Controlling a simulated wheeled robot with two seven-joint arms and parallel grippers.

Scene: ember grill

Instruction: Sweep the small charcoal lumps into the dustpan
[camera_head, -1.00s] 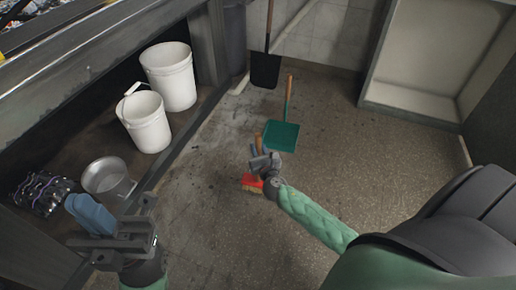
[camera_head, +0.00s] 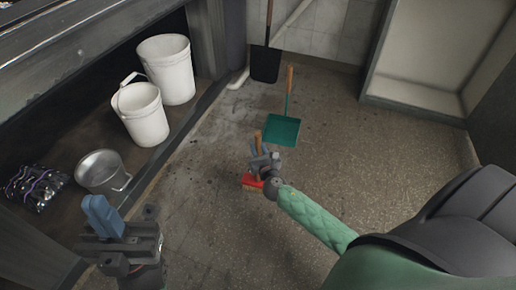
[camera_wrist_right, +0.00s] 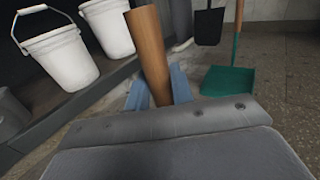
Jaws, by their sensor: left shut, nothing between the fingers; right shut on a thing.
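A green dustpan (camera_head: 283,130) with a wooden-tipped upright handle stands on the floor; it also shows in the right wrist view (camera_wrist_right: 228,80). My right gripper (camera_head: 262,160) is shut on the wooden handle of a red hand brush (camera_head: 251,181), whose bristles are low at the floor, nearer me than the dustpan. The handle (camera_wrist_right: 148,50) rises between the blue fingers in the right wrist view. Small dark specks, seemingly charcoal lumps (camera_head: 194,142), are scattered on the floor left of the brush. My left gripper (camera_head: 101,216) is shut and empty at lower left.
A black shovel (camera_head: 265,64) leans at the back wall. Open floor lies right of the dustpan.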

